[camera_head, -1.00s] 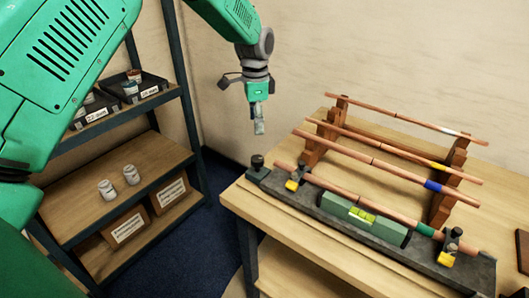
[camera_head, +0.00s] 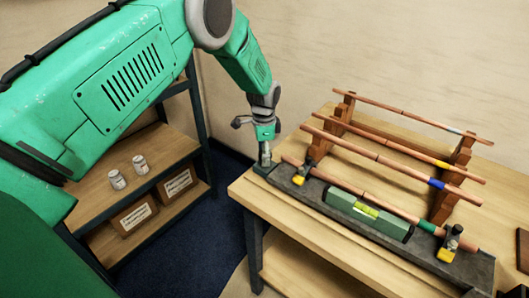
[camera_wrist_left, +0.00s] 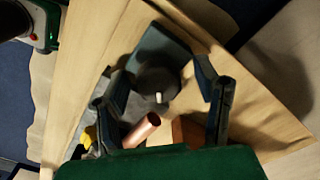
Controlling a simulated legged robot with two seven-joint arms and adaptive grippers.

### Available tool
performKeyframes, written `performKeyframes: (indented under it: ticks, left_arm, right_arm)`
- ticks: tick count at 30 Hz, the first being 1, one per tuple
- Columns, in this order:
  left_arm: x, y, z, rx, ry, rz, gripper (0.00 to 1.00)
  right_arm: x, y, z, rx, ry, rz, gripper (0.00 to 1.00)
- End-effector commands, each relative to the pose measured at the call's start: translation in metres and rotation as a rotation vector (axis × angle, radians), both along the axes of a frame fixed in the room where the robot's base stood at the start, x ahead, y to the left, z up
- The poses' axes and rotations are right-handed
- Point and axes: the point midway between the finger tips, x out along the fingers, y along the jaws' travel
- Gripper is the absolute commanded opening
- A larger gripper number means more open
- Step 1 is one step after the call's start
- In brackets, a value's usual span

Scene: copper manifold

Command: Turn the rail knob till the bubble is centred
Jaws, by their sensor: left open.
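The rail (camera_head: 315,195) lies along the front of the bench with a copper pipe (camera_head: 385,208) clamped on it. A green spirit level (camera_head: 345,209) sits on the rail, its yellow-green vial (camera_head: 366,210) facing up; the bubble is too small to place exactly. My left gripper (camera_head: 264,160) points down over the rail's left end and hides the knob in the head view. In the left wrist view the dark round knob (camera_wrist_left: 157,82) lies between the fingers of my open left gripper (camera_wrist_left: 163,95); I cannot tell whether they touch it. My right gripper is not in view.
A wooden rack (camera_head: 455,175) with several copper pipes stands behind the rail. Yellow-tabbed clamps (camera_head: 298,180) hold the pipe near my left gripper. A shelf (camera_head: 150,160) with two jars and boxes stands at the left. The bench front edge (camera_head: 310,245) is clear.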

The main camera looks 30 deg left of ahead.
Motion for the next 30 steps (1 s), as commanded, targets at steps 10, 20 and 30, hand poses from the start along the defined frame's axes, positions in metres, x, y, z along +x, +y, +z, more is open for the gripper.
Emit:
performKeyframes:
  ticks: [10,20,30]
  left_arm:
    - [0.0000,0.0001,0.0006,0.000,-0.001,0.000,0.07]
    - [0.0007,0.0007,0.0012,0.001,-0.003,0.033,0.07]
    - [0.0007,0.0007,0.0015,0.001,-0.004,0.243,0.07]
  right_arm:
    - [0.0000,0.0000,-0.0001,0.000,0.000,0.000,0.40]
    - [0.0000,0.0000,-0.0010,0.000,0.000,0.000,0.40]
    - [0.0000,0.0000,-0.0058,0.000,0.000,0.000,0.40]
